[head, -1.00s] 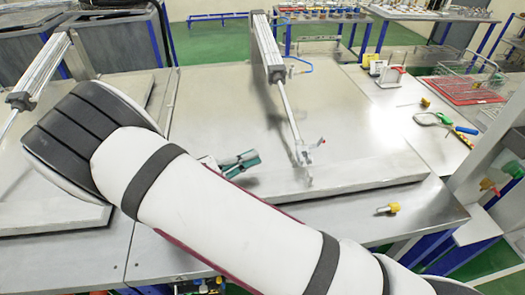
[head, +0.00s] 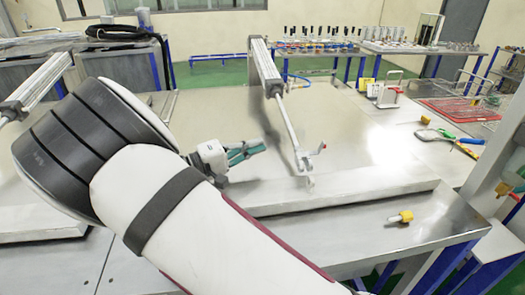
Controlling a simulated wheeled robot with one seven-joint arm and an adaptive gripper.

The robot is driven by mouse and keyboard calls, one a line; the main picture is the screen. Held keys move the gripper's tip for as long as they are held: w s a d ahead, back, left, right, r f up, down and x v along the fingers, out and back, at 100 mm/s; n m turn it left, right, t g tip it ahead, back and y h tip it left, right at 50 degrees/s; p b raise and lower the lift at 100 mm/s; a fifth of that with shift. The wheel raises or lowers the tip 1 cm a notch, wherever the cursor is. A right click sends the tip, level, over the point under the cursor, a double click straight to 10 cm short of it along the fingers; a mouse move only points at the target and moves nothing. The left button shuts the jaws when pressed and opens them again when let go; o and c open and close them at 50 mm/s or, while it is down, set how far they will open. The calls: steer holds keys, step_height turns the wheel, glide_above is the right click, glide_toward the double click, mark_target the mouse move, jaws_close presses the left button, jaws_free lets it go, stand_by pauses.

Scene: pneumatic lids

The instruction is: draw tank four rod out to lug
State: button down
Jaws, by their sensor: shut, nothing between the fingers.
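A pneumatic cylinder (head: 264,65) hangs over the middle tank lid (head: 345,130). Its thin rod (head: 287,120) slants down toward the lid's front edge. The rod end (head: 303,155) carries a small red-tipped piece. A small lug (head: 310,181) stands at the lid's front edge, just below the rod end; I cannot tell whether they touch. My gripper (head: 252,150), with dark green fingers, is shut and empty, left of the rod end and apart from it. No tank number is readable.
A second cylinder (head: 34,88) stands at the left, partly behind my arm. Hand tools (head: 435,135) and a wire basket (head: 475,85) lie at the right. The lid right of the rod is clear.

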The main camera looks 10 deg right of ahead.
steer(key=p+x, duration=0.1)
steer(key=x, duration=0.7)
steer(key=shift+s+d, duration=0.1)
steer(key=shift+d, duration=0.05)
steer(key=shift+s+f+p, duration=0.1)
steer(key=shift+s+p, duration=0.25)
steer(key=shift+s, duration=0.8)
steer(key=shift+s+f, duration=0.25)
steer(key=shift+s, duration=0.45)
steer(key=s+p, duration=0.2)
steer(key=s, duration=0.1)
steer(key=s+f+p, duration=0.1)
steer(key=s, duration=0.1)
steer(key=shift+w, duration=0.1)
